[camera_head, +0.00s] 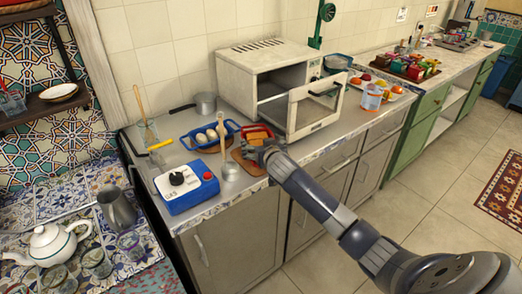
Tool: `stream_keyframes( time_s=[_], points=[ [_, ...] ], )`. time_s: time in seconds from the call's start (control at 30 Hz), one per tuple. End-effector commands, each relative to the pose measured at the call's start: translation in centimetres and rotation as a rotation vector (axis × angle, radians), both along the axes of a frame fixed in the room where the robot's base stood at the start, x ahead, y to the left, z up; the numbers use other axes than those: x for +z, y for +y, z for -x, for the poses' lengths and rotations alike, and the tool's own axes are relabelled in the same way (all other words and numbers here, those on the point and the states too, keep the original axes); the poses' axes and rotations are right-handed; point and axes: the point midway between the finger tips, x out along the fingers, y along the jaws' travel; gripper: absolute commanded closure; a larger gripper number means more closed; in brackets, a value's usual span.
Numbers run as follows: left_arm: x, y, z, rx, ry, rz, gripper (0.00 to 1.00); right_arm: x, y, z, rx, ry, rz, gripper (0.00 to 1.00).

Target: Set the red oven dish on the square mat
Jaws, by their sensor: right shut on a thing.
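The red oven dish (246,128) holds orange-brown pieces and is on or just above the steel worktop, in front of the white oven. My right gripper (262,148) is at the dish's near right side and is shut on its edge. The fingers and wrist hide part of that side. A brown square mat (246,166) lies under or just in front of the dish, partly covered by it and by my gripper. I cannot tell whether the dish touches the mat. My left gripper is not in view.
A blue dish with eggs (210,135) sits close to the left of the red dish.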

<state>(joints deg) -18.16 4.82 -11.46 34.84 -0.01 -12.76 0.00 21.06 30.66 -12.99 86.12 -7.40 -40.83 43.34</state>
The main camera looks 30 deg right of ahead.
Motion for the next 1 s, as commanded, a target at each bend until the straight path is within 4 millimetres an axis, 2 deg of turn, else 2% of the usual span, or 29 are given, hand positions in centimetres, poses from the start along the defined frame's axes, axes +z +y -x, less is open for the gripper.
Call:
stream_keyframes(
  time_s=[0.13, 0.23, 0.37, 0.4, 0.43, 0.47, 0.73, 1.0],
  points=[
    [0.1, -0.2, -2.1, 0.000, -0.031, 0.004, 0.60, -2.1, 0.1, 0.0, 0.001, 0.000, -0.001, 0.49],
    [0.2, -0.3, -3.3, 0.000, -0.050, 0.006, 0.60, -2.3, 0.1, -0.1, 0.002, -0.003, 0.000, 0.49],
    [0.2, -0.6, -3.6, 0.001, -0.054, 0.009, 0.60, -2.3, 0.1, 0.0, 0.002, -0.002, 0.000, 0.49],
    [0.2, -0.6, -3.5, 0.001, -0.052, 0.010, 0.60, -2.4, 0.1, 0.0, 0.001, 0.001, -0.001, 0.10],
    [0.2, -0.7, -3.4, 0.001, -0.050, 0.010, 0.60, -2.4, 0.1, 0.0, 0.001, 0.001, -0.001, 0.03],
    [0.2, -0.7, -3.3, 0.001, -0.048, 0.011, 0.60, -2.4, 0.1, 0.0, 0.001, 0.001, -0.001, 0.00],
    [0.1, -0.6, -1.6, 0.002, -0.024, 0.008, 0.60, -2.4, 0.1, 0.0, 0.001, 0.001, -0.001, 0.00],
    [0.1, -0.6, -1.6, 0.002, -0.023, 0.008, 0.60, -2.2, 0.3, 0.6, 0.001, 0.001, -0.001, 0.00]
  ],
)
